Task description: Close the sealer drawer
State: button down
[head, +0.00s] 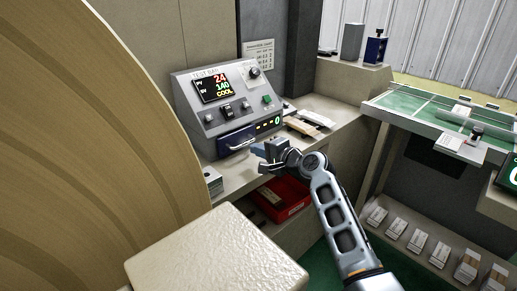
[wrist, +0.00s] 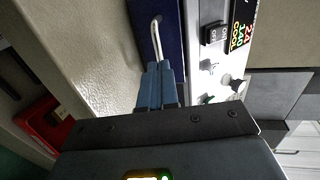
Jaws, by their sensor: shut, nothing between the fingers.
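The sealer (head: 222,104) is a grey box with a sloped control panel and a lit display, standing on the counter. Its dark blue drawer (head: 234,139) is low on the front and has a silver bar handle (head: 243,146). I cannot tell exactly how far the drawer stands out. My gripper (head: 258,150) is shut and empty, just in front of the drawer at its right side. In the wrist view, the blue fingertips (wrist: 160,66) are together beside one end of the handle (wrist: 156,38), over the drawer front (wrist: 172,28). Whether they touch is unclear.
Packets (head: 308,122) lie on the counter right of the sealer. A red bin (head: 285,197) stands below the counter. A large tan curved surface (head: 90,130) fills the left, and a pale block (head: 215,252) is in front. A green-topped table (head: 440,115) stands at right.

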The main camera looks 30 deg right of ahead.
jog(key=shift+s+d+r, duration=0.15)
jog(key=shift+s, duration=0.55)
jog(key=shift+s+d, duration=0.1)
jog(key=shift+s, duration=0.2)
jog(key=v, duration=0.8)
jog(key=shift+b, duration=0.3)
